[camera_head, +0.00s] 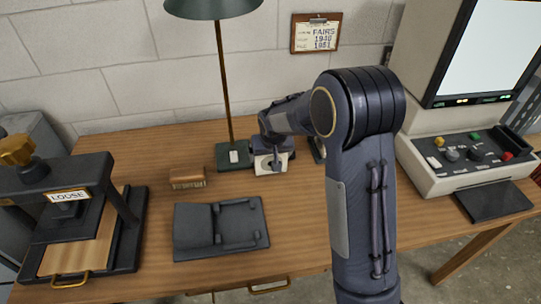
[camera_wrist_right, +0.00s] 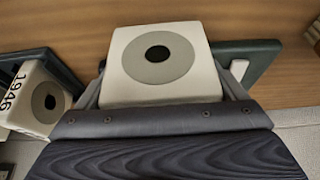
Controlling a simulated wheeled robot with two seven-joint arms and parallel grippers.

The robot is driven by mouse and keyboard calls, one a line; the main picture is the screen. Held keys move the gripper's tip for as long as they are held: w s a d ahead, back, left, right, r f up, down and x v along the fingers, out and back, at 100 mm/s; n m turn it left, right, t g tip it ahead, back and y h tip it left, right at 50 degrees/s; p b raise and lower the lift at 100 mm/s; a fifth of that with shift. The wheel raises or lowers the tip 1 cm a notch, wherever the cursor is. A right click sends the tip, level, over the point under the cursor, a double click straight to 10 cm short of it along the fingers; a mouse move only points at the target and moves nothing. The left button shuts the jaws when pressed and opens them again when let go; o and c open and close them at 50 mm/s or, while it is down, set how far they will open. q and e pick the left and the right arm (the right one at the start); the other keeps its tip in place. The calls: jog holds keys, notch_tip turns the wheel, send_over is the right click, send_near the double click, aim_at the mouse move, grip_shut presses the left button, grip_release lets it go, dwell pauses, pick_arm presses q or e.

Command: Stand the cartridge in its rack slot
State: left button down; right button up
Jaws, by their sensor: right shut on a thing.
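My right gripper (camera_head: 272,148) is shut on a white cartridge (camera_head: 268,164) beside the lamp's base. In the right wrist view the cartridge (camera_wrist_right: 158,55) sits between the fingers, its face with a grey ring and black centre showing. I cannot tell whether it touches the table. A second white cartridge (camera_wrist_right: 35,98), marked 1946, stands to the left in that view, in or against a dark rack (camera_wrist_right: 42,60), only partly in frame. In the head view my right arm hides most of that area. My left gripper is not in view.
The green lamp (camera_head: 235,155) stands close beside the held cartridge. A brown block (camera_head: 187,178) and a dark folder-like cradle (camera_head: 220,228) lie nearer on the table. A press labelled LOOSE (camera_head: 70,200) is at left, a reader machine (camera_head: 465,150) at right. The table's left-middle is clear.

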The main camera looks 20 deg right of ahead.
jog(key=shift+f, duration=0.2)
jog(key=shift+f, duration=0.15)
